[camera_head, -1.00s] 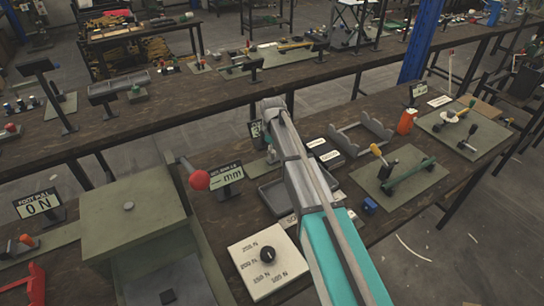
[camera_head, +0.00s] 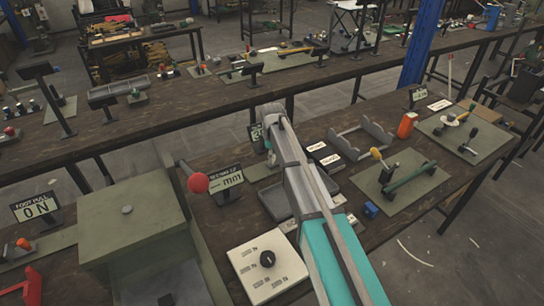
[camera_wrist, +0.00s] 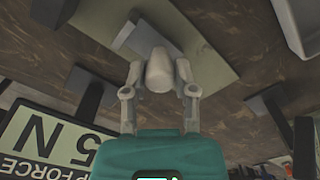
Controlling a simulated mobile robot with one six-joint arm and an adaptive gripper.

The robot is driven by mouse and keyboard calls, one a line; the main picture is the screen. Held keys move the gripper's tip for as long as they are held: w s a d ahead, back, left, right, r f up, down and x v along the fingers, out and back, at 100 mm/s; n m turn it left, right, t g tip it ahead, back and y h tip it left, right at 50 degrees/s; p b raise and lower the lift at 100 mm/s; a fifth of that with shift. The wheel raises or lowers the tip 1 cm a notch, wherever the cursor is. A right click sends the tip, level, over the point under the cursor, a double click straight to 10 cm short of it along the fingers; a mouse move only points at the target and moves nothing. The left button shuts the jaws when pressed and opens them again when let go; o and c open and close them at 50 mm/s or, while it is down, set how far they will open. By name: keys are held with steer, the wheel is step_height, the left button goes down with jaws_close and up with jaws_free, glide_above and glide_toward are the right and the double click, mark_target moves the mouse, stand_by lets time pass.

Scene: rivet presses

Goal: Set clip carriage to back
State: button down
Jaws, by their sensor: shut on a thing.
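In the wrist view my gripper (camera_wrist: 159,68) has its two grey fingers closed on either side of a pale, rounded knob (camera_wrist: 158,74), which I take to be the clip carriage's grip. Just beyond it is a grey block (camera_wrist: 134,35) on a green plate (camera_wrist: 205,30). An upside-down display reading a clip force of about 5 N (camera_wrist: 45,145) stands at the lower left.
A red ball-ended lever (camera_head: 198,183) and a mm display (camera_head: 225,181) stand left of my arm. A white dial panel (camera_head: 267,262) and a green press housing (camera_head: 130,225) are nearer. A grey cradle (camera_head: 362,138) and an orange bottle (camera_head: 407,124) lie to the right.

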steer(key=shift+s+a, duration=0.8)
steer(key=shift+a, duration=0.35)
steer(key=shift+s+a, duration=0.8)
steer(key=shift+a, duration=0.3)
steer(key=shift+c, duration=2.2)
jaws_free()
steer(key=shift+s+a, duration=0.1)
steer(key=shift+o, duration=0.2)
steer(key=shift+w+d, duration=0.2)
steer(key=shift+w, duration=0.05)
